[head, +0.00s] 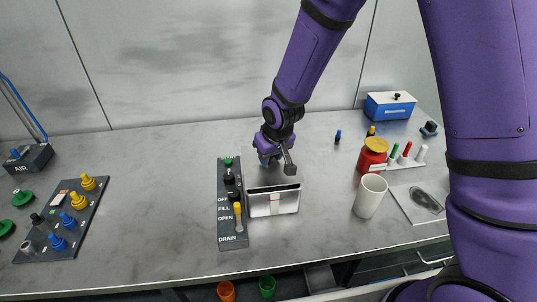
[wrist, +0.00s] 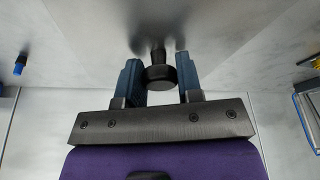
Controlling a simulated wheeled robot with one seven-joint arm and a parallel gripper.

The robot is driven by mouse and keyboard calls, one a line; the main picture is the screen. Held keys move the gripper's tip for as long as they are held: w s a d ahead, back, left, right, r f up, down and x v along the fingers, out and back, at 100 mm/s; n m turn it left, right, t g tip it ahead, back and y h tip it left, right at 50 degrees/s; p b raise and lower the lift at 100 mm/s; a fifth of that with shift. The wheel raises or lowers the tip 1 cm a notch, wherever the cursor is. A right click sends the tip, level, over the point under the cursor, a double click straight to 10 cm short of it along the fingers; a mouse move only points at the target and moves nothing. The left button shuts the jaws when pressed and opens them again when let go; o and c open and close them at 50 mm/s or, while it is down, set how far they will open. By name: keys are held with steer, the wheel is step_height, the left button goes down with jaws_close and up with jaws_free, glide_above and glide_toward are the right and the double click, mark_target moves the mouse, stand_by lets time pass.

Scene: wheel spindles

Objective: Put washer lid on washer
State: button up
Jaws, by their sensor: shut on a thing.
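In the wrist view, my gripper (wrist: 159,82) has its blue fingers either side of a round black knob (wrist: 160,77) on a short stem and is shut on it. I take it for the knob of the washer lid; the lid plate under it is hard to tell from the grey surface. In the head view, my gripper (head: 270,158) is just behind an open-topped metal box (head: 272,204), which looks like the washer. The box has a pale latch-like strip on its front. What my gripper holds is not clear in the head view.
A dark control panel (head: 231,228) adjoins the box on the left. A white cup (head: 369,197) and a red jar (head: 372,160) with a yellow top stand to the right. A blue box (head: 388,108) with a knob is at the back right. The table behind my gripper is clear.

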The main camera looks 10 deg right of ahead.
mark_target(276, 171)
steer(key=shift+s+a+f, duration=0.1)
steer(key=shift+s+f, duration=0.15)
steer(key=shift+f, duration=0.3)
steer(key=shift+w+f, duration=0.1)
steer(key=shift+f, duration=0.25)
steer(key=o, duration=1.1)
steer(key=shift+f, duration=0.1)
steer(key=s+d+r, duration=0.2)
steer(key=d+r, duration=0.1)
steer(key=r, duration=0.4)
steer(key=s+d+r+m, duration=0.1)
steer(key=s+d+r, duration=0.15)
steer(key=r, duration=0.45)
steer(key=s+d+r, duration=0.2)
steer(key=d+r, duration=0.1)
steer(key=r, duration=0.4)
steer(key=s+d+r+m, duration=0.1)
steer(key=s+d+r, duration=0.2)
steer(key=s, duration=0.3)
steer(key=s+d+r+m+t+h, duration=0.1)
steer(key=s+d+r, duration=0.3)
steer(key=s+d, duration=0.1)
steer(key=s+d+r+m+t, duration=0.1)
steer(key=s+d+r, duration=0.2)
steer(key=s, duration=0.5)
steer(key=shift+s+d+r+m, duration=0.1)
steer(key=shift+d+r+m, duration=0.25)
steer(key=shift+d, duration=0.35)
